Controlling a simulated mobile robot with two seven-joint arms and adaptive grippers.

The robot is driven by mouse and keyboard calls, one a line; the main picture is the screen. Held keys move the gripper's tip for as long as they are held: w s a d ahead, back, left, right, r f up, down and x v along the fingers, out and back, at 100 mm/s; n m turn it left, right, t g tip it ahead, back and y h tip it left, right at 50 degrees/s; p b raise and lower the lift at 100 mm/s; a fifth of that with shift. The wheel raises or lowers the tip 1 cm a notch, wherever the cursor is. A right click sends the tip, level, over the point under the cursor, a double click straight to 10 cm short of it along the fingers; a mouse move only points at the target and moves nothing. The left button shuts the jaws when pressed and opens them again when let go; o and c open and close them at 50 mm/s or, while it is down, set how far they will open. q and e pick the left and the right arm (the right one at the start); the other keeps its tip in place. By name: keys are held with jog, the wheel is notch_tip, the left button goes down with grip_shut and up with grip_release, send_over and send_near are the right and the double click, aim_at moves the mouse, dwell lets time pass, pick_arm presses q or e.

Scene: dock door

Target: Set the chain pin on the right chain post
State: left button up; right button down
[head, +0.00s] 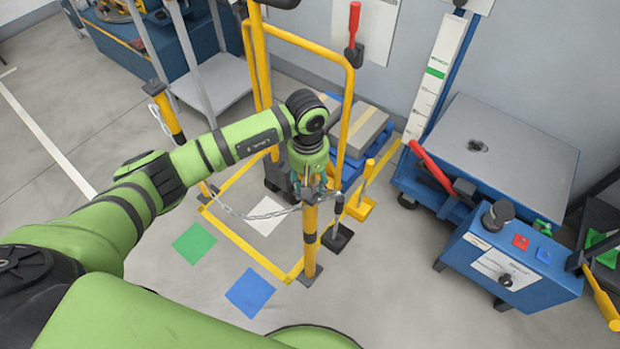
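The right chain post (311,240) is a yellow upright with black bands, standing at the front corner of a yellow floor outline. The left chain post (164,108), yellow and black, stands further back at the left. A grey chain (250,214) sags between the left post's side and the top of the right post. My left gripper (313,196) points down right at the right post's top, where the chain ends. The chain pin cannot be made out there; the gripper and post top hide it. Whether the fingers are closed is unclear. My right gripper is not in view.
A yellow rail frame (347,110) stands just behind the post. A blue control box (515,262) and a grey-topped lift table (510,150) are at the right. Green (194,243) and blue (250,292) floor squares lie left of the post on open floor.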

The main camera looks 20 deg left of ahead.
pick_arm(q)
jog(key=shift+a+r+p, duration=0.2)
jog(key=shift+r+p, duration=2.9)
jog(key=shift+r, duration=2.4)
jog(key=shift+d, duration=0.1)
